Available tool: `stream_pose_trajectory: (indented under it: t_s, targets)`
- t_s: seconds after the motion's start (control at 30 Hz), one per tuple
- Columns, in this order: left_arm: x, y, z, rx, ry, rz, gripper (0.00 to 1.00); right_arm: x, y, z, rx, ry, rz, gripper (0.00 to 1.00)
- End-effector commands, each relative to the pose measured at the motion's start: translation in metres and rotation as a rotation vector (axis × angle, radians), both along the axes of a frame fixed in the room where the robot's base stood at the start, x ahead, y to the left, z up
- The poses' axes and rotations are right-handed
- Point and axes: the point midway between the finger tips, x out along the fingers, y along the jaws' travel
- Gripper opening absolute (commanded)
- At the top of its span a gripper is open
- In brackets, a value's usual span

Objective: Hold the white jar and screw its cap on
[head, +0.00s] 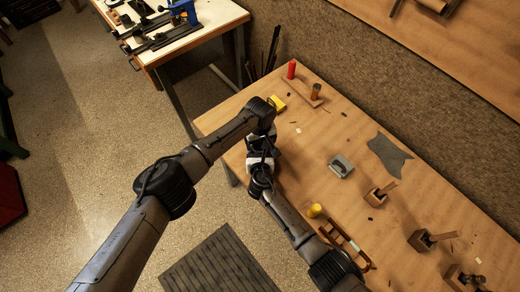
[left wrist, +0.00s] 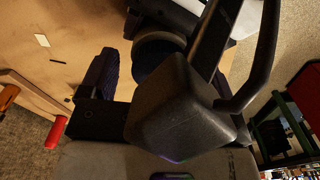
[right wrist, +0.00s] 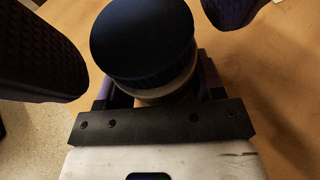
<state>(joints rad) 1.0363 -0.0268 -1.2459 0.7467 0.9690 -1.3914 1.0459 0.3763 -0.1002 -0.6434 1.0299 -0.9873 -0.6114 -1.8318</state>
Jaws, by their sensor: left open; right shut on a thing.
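The dark blue round cap (right wrist: 143,38) with a ribbed edge sits over the white jar, whose pale rim (right wrist: 168,92) shows just below it in the right wrist view. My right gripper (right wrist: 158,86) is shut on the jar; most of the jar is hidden. My left gripper (head: 262,145) is open, its dark textured fingers on either side of the cap and apart from it in the right wrist view. The cap (left wrist: 158,55) also shows between the left fingers in the left wrist view. In the head view my arms hide jar and cap.
The wooden bench holds a red cylinder (head: 291,69), a yellow block (head: 277,103), a grey tin-like thing (head: 341,166), a grey cloth (head: 390,154), a yellow-topped item (head: 315,210) and a wooden rack (head: 345,245). Wooden blocks stand at right. The bench middle is fairly clear.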

Motion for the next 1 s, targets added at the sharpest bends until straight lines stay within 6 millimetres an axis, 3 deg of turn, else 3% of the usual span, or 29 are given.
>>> stream_pose_trajectory:
  t_s: [0.27,0.8,1.0]
  targets:
    - [-0.0001,-0.0001,-0.0005,0.000,0.000,0.000,0.82,-0.0002,-0.0001,-0.0005,0.000,0.001,0.000,0.00]
    - [0.0000,-0.0001,-0.0002,0.000,0.000,0.000,0.30,-0.0002,-0.0001,-0.0005,0.000,0.001,0.000,0.00]
    - [-0.0002,-0.0004,-0.0005,-0.002,0.000,-0.107,0.27,-0.0002,-0.0001,-0.0005,0.000,0.001,0.000,0.00]
